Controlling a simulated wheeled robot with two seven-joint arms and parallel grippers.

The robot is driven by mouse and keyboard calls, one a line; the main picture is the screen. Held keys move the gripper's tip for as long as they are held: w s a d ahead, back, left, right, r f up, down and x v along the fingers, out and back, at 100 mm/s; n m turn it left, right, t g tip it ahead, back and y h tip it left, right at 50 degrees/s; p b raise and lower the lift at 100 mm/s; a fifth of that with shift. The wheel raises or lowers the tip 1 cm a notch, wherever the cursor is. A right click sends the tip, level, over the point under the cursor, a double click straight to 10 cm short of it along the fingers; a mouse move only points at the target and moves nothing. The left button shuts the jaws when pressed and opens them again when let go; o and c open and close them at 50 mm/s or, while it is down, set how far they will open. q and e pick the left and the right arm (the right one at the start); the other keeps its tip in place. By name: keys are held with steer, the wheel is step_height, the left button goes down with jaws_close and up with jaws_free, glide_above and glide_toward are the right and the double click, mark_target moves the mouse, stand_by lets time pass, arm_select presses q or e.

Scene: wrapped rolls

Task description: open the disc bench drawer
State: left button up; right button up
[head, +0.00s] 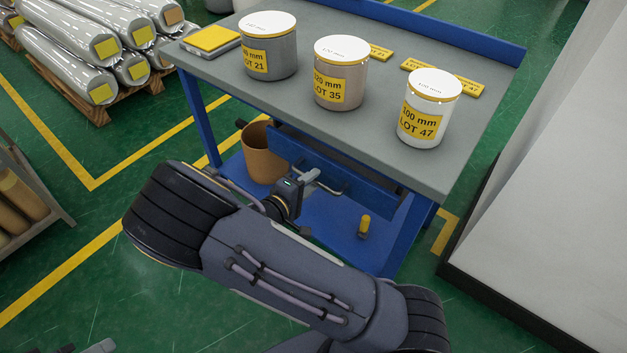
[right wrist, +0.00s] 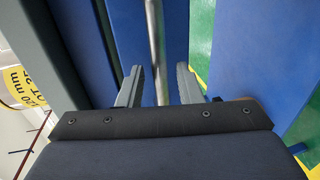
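The disc bench (head: 400,180) has a grey top and blue legs. Its blue drawer front (head: 372,192) hangs under the top's front edge and looks closed. It also fills the middle of the right wrist view (right wrist: 109,35). A metal bar handle (head: 333,189) runs along the drawer front. My right gripper (head: 304,184) is at this handle. In the right wrist view the bar (right wrist: 155,45) passes between the two open fingers (right wrist: 158,86), with a gap on each side. Small grey parts at the head view's bottom left edge look like my left gripper (head: 88,348); its state is unclear.
Three labelled canisters stand on the bench: LOT 21 (head: 268,52), LOT 35 (head: 341,78) and LOT 47 (head: 428,112). A brown bin (head: 262,155) and a small yellow object (head: 364,226) are below. A pale block (head: 560,190) stands to the right. Wrapped rolls (head: 75,45) lie at back left.

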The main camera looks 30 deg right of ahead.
steer(key=shift+x, duration=0.75)
jaws_close()
steer(key=shift+a, duration=0.1)
steer(key=f+v, duration=0.2)
steer(key=v, duration=1)
steer(key=a+f+b+v, duration=0.1)
steer(key=f+v, duration=0.2)
steer(key=v, duration=0.9)
steer(key=shift+s+b, duration=0.25)
steer(key=shift+b, duration=0.05)
jaws_free()
